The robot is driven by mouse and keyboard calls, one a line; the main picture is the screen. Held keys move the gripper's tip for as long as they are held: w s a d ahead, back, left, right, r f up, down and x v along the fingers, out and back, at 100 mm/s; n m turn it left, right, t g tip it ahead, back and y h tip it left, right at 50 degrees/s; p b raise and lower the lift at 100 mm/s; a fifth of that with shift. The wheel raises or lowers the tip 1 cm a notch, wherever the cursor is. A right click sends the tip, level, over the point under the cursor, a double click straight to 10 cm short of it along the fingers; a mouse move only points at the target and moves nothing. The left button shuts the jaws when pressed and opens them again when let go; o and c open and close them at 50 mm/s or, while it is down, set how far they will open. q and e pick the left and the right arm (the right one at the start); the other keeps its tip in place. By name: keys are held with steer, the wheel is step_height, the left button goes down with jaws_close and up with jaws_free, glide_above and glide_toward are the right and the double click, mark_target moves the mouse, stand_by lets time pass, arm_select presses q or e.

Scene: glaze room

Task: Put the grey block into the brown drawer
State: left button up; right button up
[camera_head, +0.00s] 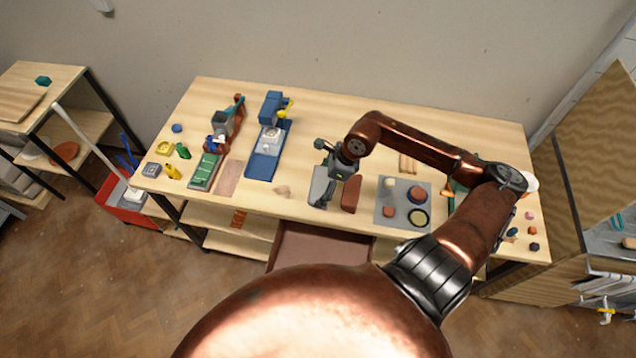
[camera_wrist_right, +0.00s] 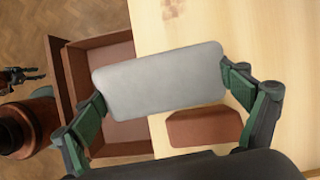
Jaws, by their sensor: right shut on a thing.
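The grey block (camera_wrist_right: 165,82) is a flat, rounded plate held between the two green-padded fingers of my right gripper (camera_wrist_right: 170,90). In the head view the grey block (camera_head: 321,186) shows just below the right gripper (camera_head: 338,168), over the table's front part. The brown drawer (camera_head: 318,246) stands open under the table's front edge, below the block in the picture. In the right wrist view the drawer (camera_wrist_right: 107,48) lies behind and left of the block, which hides part of it; the visible inside looks empty. A small dark gripper, seemingly my left one (camera_wrist_right: 22,77), shows at the left edge, its jaws unclear.
A brown block (camera_head: 351,194) lies on the table (camera_head: 285,191) beside the grey block. A grey mat (camera_head: 383,213) with several round pieces is to the right. Blue and green devices (camera_head: 262,166) stand to the left.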

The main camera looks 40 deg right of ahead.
steer(key=s+a+r+b, duration=0.1)
steer(key=s+a+r, duration=0.2)
steer(key=s, duration=0.4)
steer(key=shift+a+r, duration=0.15)
steer(key=shift+a, duration=0.05)
